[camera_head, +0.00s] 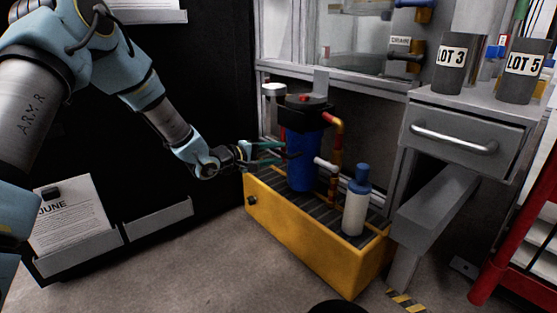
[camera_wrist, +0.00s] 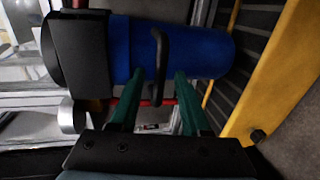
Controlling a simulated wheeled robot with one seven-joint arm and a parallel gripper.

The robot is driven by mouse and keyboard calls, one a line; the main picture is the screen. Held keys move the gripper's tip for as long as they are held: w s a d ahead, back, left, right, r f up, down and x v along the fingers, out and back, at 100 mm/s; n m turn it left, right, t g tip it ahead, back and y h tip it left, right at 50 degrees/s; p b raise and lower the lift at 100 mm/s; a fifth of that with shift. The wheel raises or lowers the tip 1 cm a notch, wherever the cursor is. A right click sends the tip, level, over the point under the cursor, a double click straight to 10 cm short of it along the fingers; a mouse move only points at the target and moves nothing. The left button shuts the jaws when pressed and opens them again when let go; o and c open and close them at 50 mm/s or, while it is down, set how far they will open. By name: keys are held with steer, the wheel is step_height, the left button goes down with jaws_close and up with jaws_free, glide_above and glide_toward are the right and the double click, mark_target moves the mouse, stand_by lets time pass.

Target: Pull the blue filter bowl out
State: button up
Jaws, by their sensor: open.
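The blue filter bowl (camera_head: 304,165) hangs upright under a black filter head (camera_head: 305,113) in the yellow tray (camera_head: 310,233). In the wrist view, the bowl (camera_wrist: 200,48) lies sideways across the top, with the black head (camera_wrist: 77,50) at left. A dark loop handle (camera_wrist: 164,50) stands out from the bowl's near side. My gripper (camera_head: 280,152) reaches the bowl from the left. In the wrist view, its green fingers (camera_wrist: 158,78) are open, one on each side of the handle. I cannot tell whether the fingertips touch the bowl.
A white bottle with a blue cap (camera_head: 356,205) stands to the right in the tray. Red and yellow pipes (camera_head: 337,150) run close beside the bowl. A grey drawer (camera_head: 461,140) and post stand further right. The floor (camera_head: 190,265) in front of the tray is clear.

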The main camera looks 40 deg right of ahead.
steer(key=shift+d+f, duration=0.15)
steer(key=shift+d, duration=0.55)
steer(key=shift+s, duration=0.1)
steer(key=shift+c, duration=0.4)
jaws_close()
stand_by(0.5)
